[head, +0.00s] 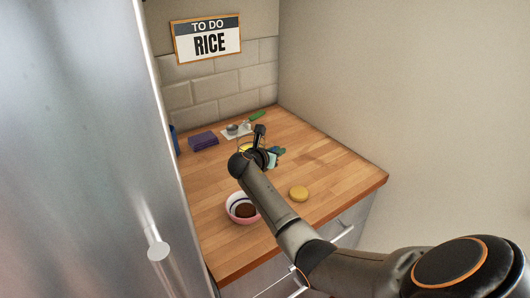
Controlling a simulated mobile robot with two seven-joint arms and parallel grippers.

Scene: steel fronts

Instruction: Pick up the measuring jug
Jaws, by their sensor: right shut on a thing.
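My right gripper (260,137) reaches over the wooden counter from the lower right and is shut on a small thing. That thing, with a yellow part (246,148) just left of the fingers, appears to be the measuring jug. My gripper and wrist hide most of it, so its shape is unclear. I cannot tell whether it touches the counter. My left gripper is not in view.
On the wooden counter (330,168) are a purple folded cloth (203,141), a pink-rimmed bowl with brown contents (242,208), a yellow round item (299,194) and teal items (272,160). A green-handled tool (257,116) lies behind. A steel front (80,150) stands left, a wall right.

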